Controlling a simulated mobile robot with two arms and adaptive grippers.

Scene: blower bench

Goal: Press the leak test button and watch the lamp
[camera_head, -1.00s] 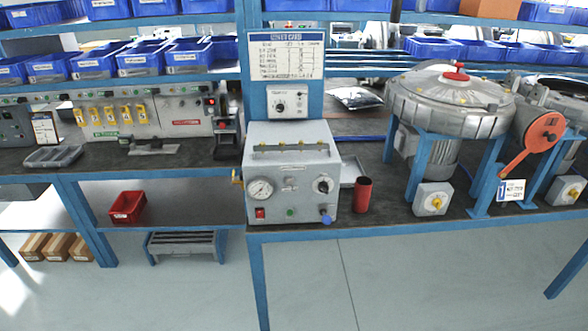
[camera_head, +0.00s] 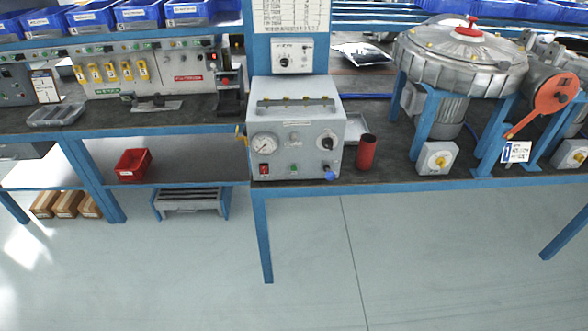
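A grey leak test box (camera_head: 296,140) stands at the front edge of the bench, in the middle of the head view. Its front has a round gauge (camera_head: 264,144), a black knob (camera_head: 327,143), a red switch (camera_head: 264,169), a small green round button or lamp (camera_head: 294,168) and a blue knob (camera_head: 330,175). I cannot tell which of these is the leak test button or the lamp, or whether any is lit. Neither of my grippers is in view.
A red cylinder (camera_head: 366,153) stands just right of the box. A large grey blower (camera_head: 460,62) on blue legs and an orange paddle (camera_head: 556,94) are farther right. A grey tray (camera_head: 57,114) lies on the left bench. The floor in front is clear.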

